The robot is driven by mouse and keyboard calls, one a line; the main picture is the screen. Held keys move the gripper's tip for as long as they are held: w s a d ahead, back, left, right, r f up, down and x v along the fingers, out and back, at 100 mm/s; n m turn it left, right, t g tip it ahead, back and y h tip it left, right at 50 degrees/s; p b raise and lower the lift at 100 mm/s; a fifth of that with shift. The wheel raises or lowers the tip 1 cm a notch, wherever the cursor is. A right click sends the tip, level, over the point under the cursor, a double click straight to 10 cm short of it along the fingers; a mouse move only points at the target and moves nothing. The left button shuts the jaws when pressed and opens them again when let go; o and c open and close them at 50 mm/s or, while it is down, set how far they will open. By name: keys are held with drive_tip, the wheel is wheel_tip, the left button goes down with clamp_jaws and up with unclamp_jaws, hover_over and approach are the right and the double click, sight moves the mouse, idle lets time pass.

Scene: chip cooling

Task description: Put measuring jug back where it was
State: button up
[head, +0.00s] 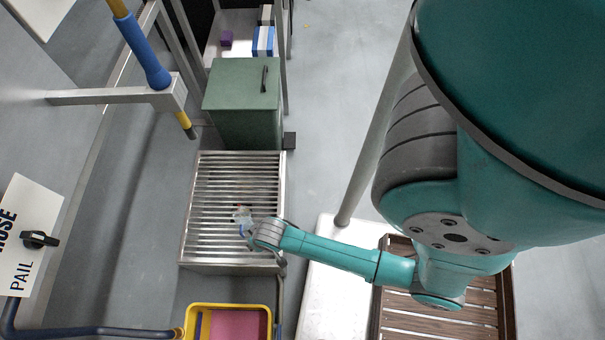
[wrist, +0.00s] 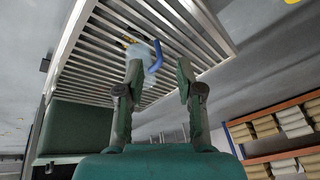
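The measuring jug (head: 242,214) is a small clear vessel with a blue handle. It is over the slatted metal rack (head: 207,240) in the head view, and I cannot tell its exact tilt. In the wrist view the jug (wrist: 140,52) shows beyond my fingertips, partly behind the left finger, with its blue handle between the fingers in the picture. My gripper (head: 266,236) is at the rack's right side, just right of the jug. In the wrist view my gripper (wrist: 159,69) has its fingers apart, with nothing visibly clamped between them.
A green lidded box (head: 238,100) stands behind the rack. A yellow tray (head: 228,307) with a pink sheet is in front. A wooden slatted crate (head: 440,320) and a pale bench (head: 330,295) are to the right. A blue-and-yellow pole (head: 147,55) overhangs the left side.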

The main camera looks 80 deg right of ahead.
drive_tip(key=s+a+r+n+t, duration=0.1)
drive_tip(key=s+r, duration=0.4)
drive_tip(key=r, duration=0.6)
drive_tip(key=s+a+r+n+t, duration=0.2)
drive_tip(key=s+r+t, duration=0.4)
drive_tip(key=r, duration=0.6)
drive_tip(key=s+a+r+n+t, duration=0.1)
drive_tip(key=s+r+n+t, duration=0.2)
drive_tip(key=r, duration=0.9)
drive_tip(key=s, duration=0.2)
drive_tip(key=shift+s+a+r+n+t+y, duration=0.15)
drive_tip(key=shift+s+r+n+t+y, duration=0.15)
drive_tip(key=shift+n+t, duration=0.1)
drive_tip(key=shift+o, duration=0.2)
